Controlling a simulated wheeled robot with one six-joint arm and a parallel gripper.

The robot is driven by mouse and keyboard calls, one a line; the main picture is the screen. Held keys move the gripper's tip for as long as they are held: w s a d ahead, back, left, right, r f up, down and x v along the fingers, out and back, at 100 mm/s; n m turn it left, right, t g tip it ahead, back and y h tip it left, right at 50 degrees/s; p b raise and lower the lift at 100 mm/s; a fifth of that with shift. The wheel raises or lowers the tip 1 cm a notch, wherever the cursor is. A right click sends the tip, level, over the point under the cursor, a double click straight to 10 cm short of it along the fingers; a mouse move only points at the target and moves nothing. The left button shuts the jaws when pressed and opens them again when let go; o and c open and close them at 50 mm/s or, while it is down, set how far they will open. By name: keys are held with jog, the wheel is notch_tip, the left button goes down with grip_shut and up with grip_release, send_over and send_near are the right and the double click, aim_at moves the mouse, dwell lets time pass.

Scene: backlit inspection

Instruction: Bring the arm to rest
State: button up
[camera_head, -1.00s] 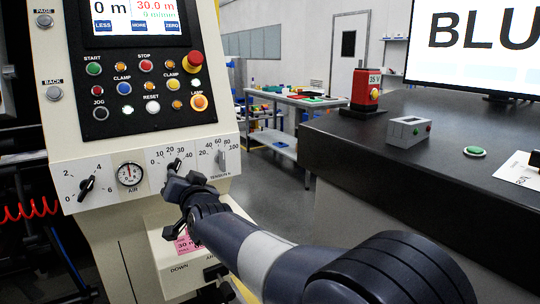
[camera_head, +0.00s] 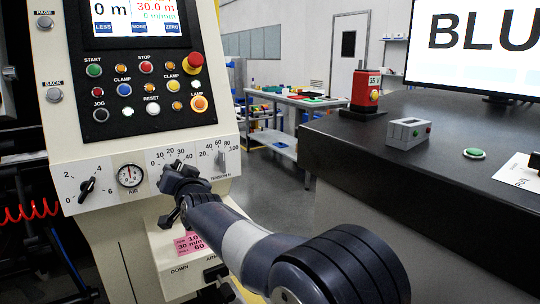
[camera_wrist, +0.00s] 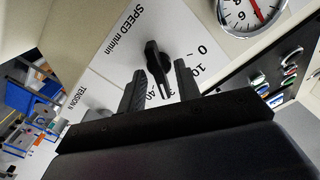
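My gripper (camera_head: 178,178) is in front of the lower dial panel of the cream machine (camera_head: 150,180), close to the middle knob. The wrist view shows the two dark fingers (camera_wrist: 159,85) apart, with the black pointer knob (camera_wrist: 157,62) of the speed dial just beyond and between their tips. No object is held. Whether a finger touches the knob I cannot tell. In the head view my gripper hides most of this knob. My arm reaches in from the lower right.
A pressure gauge (camera_head: 130,175) and a left knob (camera_head: 87,188) sit beside the gripper, with a tension knob (camera_head: 221,160) to its right. Buttons (camera_head: 148,88) are above, a pink note (camera_head: 190,243) below. A dark counter (camera_head: 450,180) stands at right.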

jog(key=n+p, duration=0.8)
jog(key=n, duration=0.1)
jog(key=shift+w+a, duration=0.1)
jog(key=shift+a, duration=0.1)
dwell(0.3)
